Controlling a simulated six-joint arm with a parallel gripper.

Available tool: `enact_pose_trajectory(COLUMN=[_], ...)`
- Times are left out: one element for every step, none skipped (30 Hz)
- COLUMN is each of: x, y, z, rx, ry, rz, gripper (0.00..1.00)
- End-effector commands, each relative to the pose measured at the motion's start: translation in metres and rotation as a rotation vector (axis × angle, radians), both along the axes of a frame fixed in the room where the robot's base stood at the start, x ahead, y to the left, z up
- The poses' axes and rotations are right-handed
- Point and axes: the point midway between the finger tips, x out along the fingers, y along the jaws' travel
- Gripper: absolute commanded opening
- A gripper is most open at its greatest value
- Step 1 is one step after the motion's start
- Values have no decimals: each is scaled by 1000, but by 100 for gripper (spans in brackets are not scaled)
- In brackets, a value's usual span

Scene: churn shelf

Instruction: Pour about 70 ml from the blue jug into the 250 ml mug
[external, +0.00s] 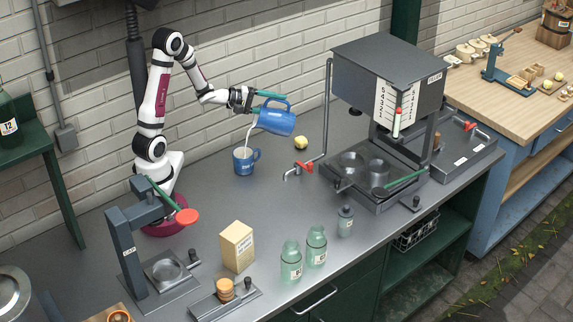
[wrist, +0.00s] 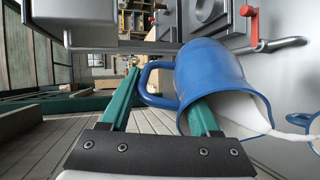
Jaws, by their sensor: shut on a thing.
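The blue jug (external: 276,118) is tilted in the air, its mouth down and to the left. My gripper (external: 268,98) is shut on the jug's handle. The wrist view shows the green fingers (wrist: 165,100) at the blue handle (wrist: 152,84) and white liquid inside the jug (wrist: 215,75). A white stream runs from the jug's lip down into the blue mug (external: 246,162), which stands upright on the grey counter below and left of the jug. The mug's edge shows at the right of the wrist view (wrist: 315,124). Its fill level is too small to tell.
A yellow lump (external: 300,142) lies right of the mug. A red-handled tap (external: 303,167) and a grey dispenser (external: 388,85) stand further right. A carton (external: 236,246), glass jars (external: 291,262) and a grey press (external: 128,250) are at the front.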

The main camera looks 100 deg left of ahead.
Motion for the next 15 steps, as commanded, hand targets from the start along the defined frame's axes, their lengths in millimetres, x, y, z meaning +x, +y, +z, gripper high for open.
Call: enact_pose_trajectory(x=[0,0,0,0,-1,-1,-1,-1,-1,-1,-1,-2,-2,-2,-2], y=[0,0,0,0,0,0,0,0,0,0,0,0,0,0,0], z=[1,1,1,1,1,1,1,1,2,2,2,2,2,2,2], rx=[1,1,2,2,3,3,3,3,3,4,4,5,5,6,5], ry=[-3,-4,-7,-8,-10,-12,-13,-15,-17,-19,-20,-23,-24,-25,-28], rz=[0,0,0,0,0,1,1,1,1,1,0,0,0,0,1], gripper=[0,0,0,0,0,0,0,0,0,0,0,0,0,0,0])
